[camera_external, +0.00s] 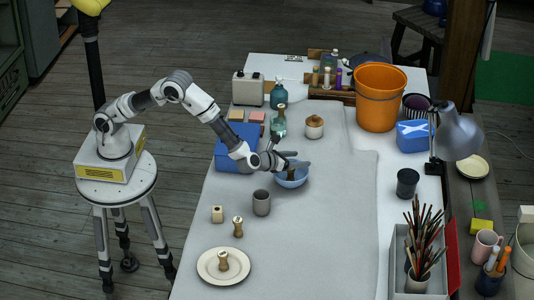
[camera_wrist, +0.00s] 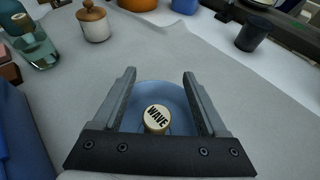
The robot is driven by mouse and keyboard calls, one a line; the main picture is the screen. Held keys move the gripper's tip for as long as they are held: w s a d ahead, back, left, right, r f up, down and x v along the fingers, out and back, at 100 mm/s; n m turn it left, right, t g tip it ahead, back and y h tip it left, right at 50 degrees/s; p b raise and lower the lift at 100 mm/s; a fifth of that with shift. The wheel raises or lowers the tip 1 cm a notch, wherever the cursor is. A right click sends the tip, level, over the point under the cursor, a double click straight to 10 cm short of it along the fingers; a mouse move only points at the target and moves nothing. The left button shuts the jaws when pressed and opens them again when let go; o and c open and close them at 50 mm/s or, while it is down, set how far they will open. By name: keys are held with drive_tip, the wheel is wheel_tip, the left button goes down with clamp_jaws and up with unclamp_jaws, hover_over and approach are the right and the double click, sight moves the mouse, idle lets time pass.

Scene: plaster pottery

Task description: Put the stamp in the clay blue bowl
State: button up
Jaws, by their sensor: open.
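The clay blue bowl (camera_external: 293,184) stands on the grey cloth near the middle of the table. It also shows in the wrist view (camera_wrist: 176,92), beneath and between my fingers. A stamp with a pale round top marked WAVE (camera_wrist: 156,118) is between the two fingers, over the bowl's inside. In the external view the stamp's brown handle (camera_external: 291,174) shows within the bowl's rim. My gripper (camera_wrist: 158,73) is open, its fingers apart on either side of the stamp with gaps. Whether the stamp's foot rests on the bowl's floor is hidden.
A grey cup (camera_external: 261,203) stands left of and nearer than the bowl. Another stamp (camera_external: 238,227) and a plate (camera_external: 205,269) bearing a stamp are nearer. A blue box (camera_external: 230,158), a lidded jar (camera_external: 314,127) and an orange bucket (camera_external: 380,98) surround it. Cloth right of the bowl is clear.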

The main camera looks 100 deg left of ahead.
wheel_tip(320, 180, up, 6)
drive_tip(key=p, duration=0.3)
drive_tip(key=shift+r, duration=0.2)
drive_tip(key=s+a+r+n+g+h+p, duration=0.1)
drive_tip(key=s+a+r+n+g+p, duration=0.15)
drive_tip(key=s+r+n, duration=0.6)
drive_tip(key=s+a+r+n+g+h+p, duration=0.15)
drive_tip(key=s+a+r+n, duration=0.35)
drive_tip(key=s+r, duration=0.6)
drive_tip(key=s+d+r+n+h+p, duration=0.1)
drive_tip(key=s+d+n, duration=0.4)
drive_tip(key=s, duration=0.7)
drive_tip(key=s+d+r+n+h+p, duration=0.1)
drive_tip(key=s+d+r+n+h, duration=0.2)
drive_tip(key=s, duration=1)
drive_tip(key=d+n+h, duration=0.2)
drive_tip(key=n+h, duration=0.1)
drive_tip(key=n, duration=0.2)
drive_tip(key=shift+s+p, duration=0.2)
drive_tip(key=shift+p, duration=0.1)
